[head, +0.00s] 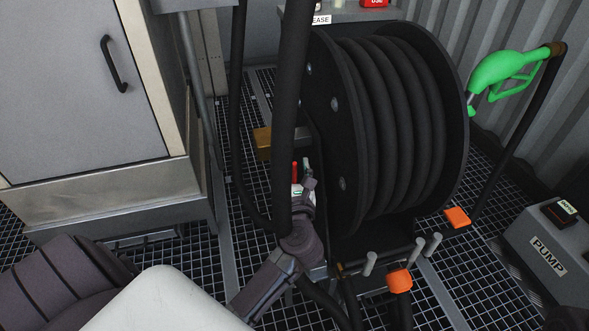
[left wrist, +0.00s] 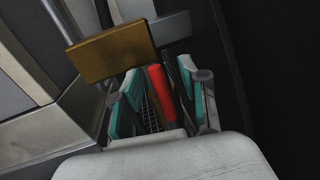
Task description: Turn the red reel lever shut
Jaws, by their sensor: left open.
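The red reel lever (head: 294,171) shows as a small red upright bit beside the black hose reel (head: 385,130), partly hidden by my gripper and a hanging black hose. In the left wrist view the red lever (left wrist: 160,96) stands between the teal-padded fingers of my left gripper (left wrist: 156,92). The fingers are apart, one on each side of it; I cannot tell whether either touches it. In the head view my left gripper (head: 303,183) is low at the left side of the reel. My right gripper is not in view.
A brass-coloured block (left wrist: 112,53) sits just beyond the fingers. A thick black hose (head: 289,110) hangs in front of the reel. A grey cabinet (head: 80,90) stands at left, a green nozzle (head: 500,72) at right, and a box marked PUMP (head: 548,255) at lower right.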

